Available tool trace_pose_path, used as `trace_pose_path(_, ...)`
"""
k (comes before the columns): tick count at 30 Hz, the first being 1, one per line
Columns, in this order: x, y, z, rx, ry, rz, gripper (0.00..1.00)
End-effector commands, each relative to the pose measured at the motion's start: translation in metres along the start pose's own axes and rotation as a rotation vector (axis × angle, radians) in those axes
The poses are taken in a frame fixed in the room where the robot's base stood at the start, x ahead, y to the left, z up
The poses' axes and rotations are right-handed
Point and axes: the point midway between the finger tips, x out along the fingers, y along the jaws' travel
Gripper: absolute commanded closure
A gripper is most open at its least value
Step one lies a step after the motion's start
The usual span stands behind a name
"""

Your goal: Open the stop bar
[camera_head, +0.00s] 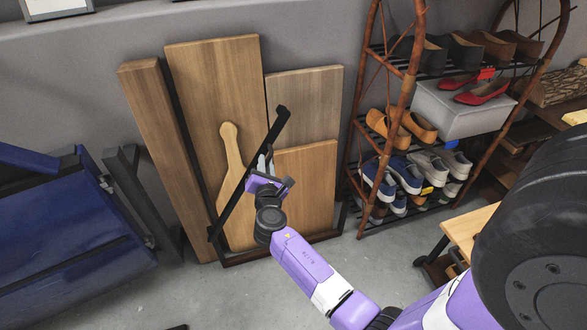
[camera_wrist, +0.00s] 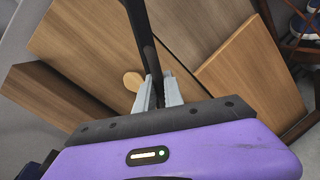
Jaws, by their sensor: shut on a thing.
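The stop bar (camera_head: 233,202) is a thin black bar with small bent ends. It slants from upper right to lower left in front of the wooden boards. My gripper (camera_head: 265,163) is shut on the bar in its upper half. In the wrist view, the grey fingers of my gripper (camera_wrist: 160,90) sit on both sides of the black bar (camera_wrist: 143,32), which runs up to the top edge. The part of the bar behind the fingers and palm is hidden. I cannot tell whether its ends touch anything.
Several wooden boards (camera_head: 210,80) lean on the wall behind the bar, with a paddle-shaped board (camera_head: 231,160) among them. A shoe rack (camera_head: 372,85) stands to the right. A dark blue object (camera_head: 60,235) is at the left. Grey floor (camera_head: 220,300) is clear in front.

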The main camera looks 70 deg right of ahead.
Motion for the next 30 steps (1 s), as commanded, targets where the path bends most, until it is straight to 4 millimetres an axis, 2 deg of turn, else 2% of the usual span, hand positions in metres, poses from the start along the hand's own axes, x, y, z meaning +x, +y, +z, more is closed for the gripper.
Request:
trace_pose_path(1, -0.004, 0.031, 0.003, -0.042, -0.005, 0.012, 1.0)
trace_pose_path(3, -0.007, 0.06, 0.001, -0.107, -0.021, 0.011, 1.0)
trace_pose_path(9, -0.021, 0.14, -0.02, -0.287, -0.061, 0.009, 1.0)
trace_pose_path(12, -0.028, 0.171, -0.033, -0.362, -0.078, 0.008, 1.0)
trace_pose_path(15, -0.033, 0.196, -0.046, -0.425, -0.091, 0.006, 1.0)
trace_pose_path(21, -0.041, 0.234, -0.068, -0.521, -0.112, 0.005, 1.0)
trace_pose_path(30, -0.047, 0.264, -0.089, -0.604, -0.127, 0.0, 1.0)
